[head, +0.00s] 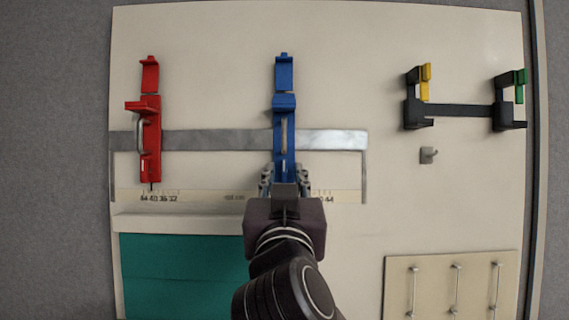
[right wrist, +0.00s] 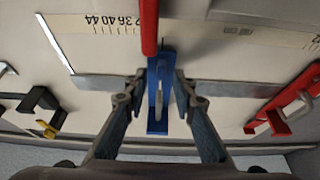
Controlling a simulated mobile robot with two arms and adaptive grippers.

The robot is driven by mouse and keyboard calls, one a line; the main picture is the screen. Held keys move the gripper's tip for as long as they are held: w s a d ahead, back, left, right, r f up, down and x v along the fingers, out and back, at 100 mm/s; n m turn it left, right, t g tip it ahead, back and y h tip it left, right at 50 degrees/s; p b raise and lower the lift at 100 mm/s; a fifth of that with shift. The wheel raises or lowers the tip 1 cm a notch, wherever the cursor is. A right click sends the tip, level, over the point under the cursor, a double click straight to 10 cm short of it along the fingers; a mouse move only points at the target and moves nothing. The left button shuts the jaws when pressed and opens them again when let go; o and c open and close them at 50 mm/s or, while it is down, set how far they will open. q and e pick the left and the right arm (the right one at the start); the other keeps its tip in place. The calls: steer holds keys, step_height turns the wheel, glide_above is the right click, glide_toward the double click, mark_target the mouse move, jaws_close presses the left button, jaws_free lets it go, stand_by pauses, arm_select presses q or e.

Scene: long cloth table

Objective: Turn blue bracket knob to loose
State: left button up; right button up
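My right gripper (head: 285,180) is at the bracket's lower end. In the right wrist view its fingers (right wrist: 158,82) are apart, one on each side of the blue bracket (right wrist: 153,122); I cannot tell whether they touch it. A red bar (right wrist: 149,25) meets the bracket's end there. The bracket's lower end is hidden in the head view. My left gripper is not in view.
A similar red bracket (head: 151,130) stands on the rail (head: 215,140) to the left. A black holder (head: 460,111) with yellow and green parts and a small grey hook (head: 428,155) are to the right. A teal panel (head: 180,275) is below left.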

steer(key=shift+w+r, duration=0.1)
steer(key=shift+w, duration=0.05)
steer(key=shift+c, duration=0.4)
jaws_close()
